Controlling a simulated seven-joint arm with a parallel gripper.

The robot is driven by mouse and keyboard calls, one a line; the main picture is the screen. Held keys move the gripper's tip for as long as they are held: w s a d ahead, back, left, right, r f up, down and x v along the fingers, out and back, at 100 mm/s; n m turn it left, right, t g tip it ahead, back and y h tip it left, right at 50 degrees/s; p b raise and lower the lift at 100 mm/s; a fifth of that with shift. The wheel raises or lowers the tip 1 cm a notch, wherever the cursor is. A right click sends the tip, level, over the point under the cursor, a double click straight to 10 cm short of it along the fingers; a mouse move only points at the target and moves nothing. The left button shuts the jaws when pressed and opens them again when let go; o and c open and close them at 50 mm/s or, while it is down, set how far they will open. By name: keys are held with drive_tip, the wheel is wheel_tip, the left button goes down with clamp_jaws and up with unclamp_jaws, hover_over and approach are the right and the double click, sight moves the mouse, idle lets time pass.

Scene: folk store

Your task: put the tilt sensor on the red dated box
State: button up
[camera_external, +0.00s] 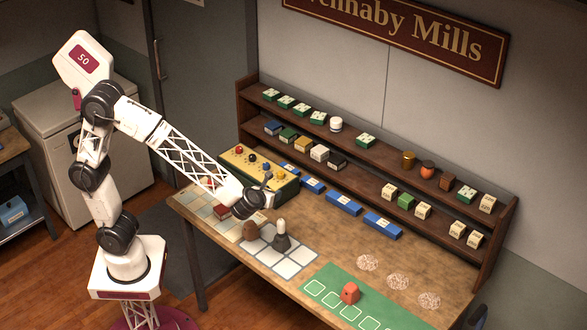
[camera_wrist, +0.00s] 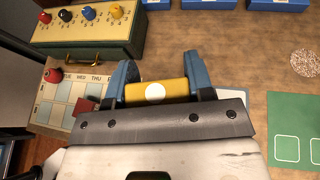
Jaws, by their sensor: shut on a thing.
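My gripper (camera_wrist: 158,78) is shut on a yellow block with a round white spot (camera_wrist: 157,92), held crosswise between the two blue fingers in the wrist view. I take this block for the tilt sensor; no label shows. In the external view my gripper (camera_external: 262,190) is above the bench, in front of the yellow knob panel, and the held block is not clear there. A dark red box (camera_external: 222,211) sits on the calendar sheet at the bench's left. It shows partly in the wrist view (camera_wrist: 85,107), left of my gripper and apart from it. Any date on it is unreadable.
The yellow knob panel (camera_external: 272,178) stands behind the calendar sheet (camera_wrist: 50,113). A brown rounded object (camera_external: 250,231) and a dark weight-like piece with a white top (camera_external: 282,237) stand nearby. Blue trays (camera_external: 343,204) line the back. A green mat (camera_external: 322,303) lies right.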

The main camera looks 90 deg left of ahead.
drive_tip(key=s+a+f+n+g, duration=0.15)
drive_tip(key=s+a, duration=0.25)
drive_tip(key=s, duration=0.8)
drive_tip(key=s+a+f+y, duration=0.1)
drive_tip(key=s+a+f, duration=0.25)
drive_tip(key=s, duration=0.85)
drive_tip(key=s+a+f+n+g, duration=0.15)
drive_tip(key=s+a, duration=0.35)
drive_tip(key=s, duration=0.8)
drive_tip(key=shift+m+t, duration=0.4)
drive_tip(key=shift+t, duration=0.1)
drive_tip(key=shift+w+d+f, duration=0.1)
drive_tip(key=shift+w+f, duration=0.1)
drive_tip(key=shift+f, duration=1.25)
drive_tip(key=shift+w+d+f, duration=0.1)
drive_tip(key=shift+w+f, duration=0.05)
drive_tip(key=shift+f, duration=1.25)
drive_tip(key=shift+w, duration=0.2)
hover_over(224, 206)
drive_tip(key=shift+a+f, duration=0.1)
drive_tip(key=shift+f, duration=0.6)
drive_tip(key=shift+f, duration=0.15)
drive_tip(key=shift+f, duration=1.65)
drive_tip(key=shift+s+f, duration=0.1)
drive_tip(key=shift+f, duration=0.05)
